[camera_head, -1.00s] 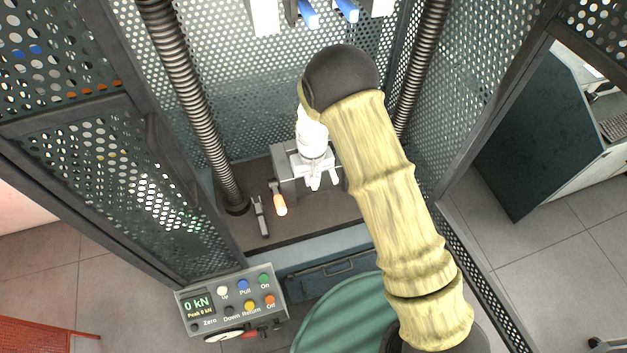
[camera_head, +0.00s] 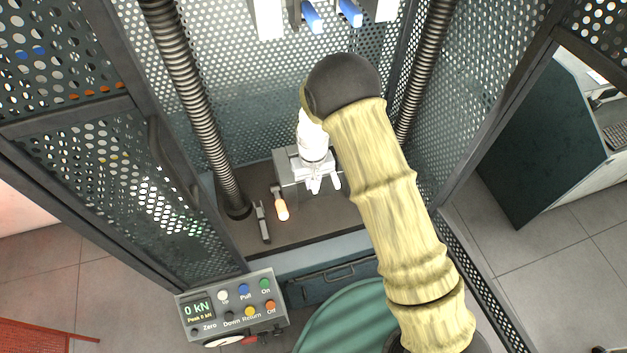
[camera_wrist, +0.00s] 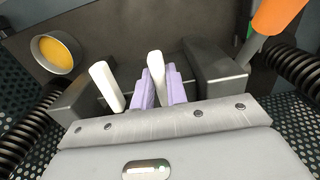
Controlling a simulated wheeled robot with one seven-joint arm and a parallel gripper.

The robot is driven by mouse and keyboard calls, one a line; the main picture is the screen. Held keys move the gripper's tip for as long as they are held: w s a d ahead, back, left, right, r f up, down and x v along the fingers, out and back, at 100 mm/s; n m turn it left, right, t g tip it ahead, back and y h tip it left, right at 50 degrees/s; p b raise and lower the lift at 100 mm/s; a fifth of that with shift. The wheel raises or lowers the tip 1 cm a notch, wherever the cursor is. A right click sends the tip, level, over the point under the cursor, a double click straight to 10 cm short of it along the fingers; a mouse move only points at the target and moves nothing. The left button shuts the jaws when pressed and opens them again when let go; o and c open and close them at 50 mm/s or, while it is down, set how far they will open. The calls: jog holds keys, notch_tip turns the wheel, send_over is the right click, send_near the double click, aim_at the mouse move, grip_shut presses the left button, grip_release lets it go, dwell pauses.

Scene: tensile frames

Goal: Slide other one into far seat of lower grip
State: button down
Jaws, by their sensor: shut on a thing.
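The lower grip (camera_head: 288,172) is a grey block on the dark bed of the test frame, and its two dark blocks show in the wrist view (camera_wrist: 222,72). My gripper (camera_head: 323,186) is pale and points down at the grip, partly behind my arm. In the wrist view its two white fingers (camera_wrist: 128,64) reach between the dark blocks. A lilac jaw piece (camera_wrist: 142,92) lies between the fingers, and my gripper is shut on it. A second lilac piece (camera_wrist: 177,87) is just right of the right finger, by the right block. How deep the held piece sits is hidden.
A tool with a glowing orange handle (camera_head: 281,206) and a grey tool (camera_head: 262,222) are left of the grip. Ribbed columns (camera_head: 195,100) and perforated guards flank it. A control panel (camera_head: 232,305) reading 0 kN is in front. A yellow-faced round part (camera_wrist: 55,52) shows in the wrist view.

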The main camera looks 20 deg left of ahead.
jog(key=c, duration=1.3)
grip_release()
notch_tip(320, 180, up, 17)
jog(key=b, duration=0.5)
jog(key=shift+r, duration=0.2)
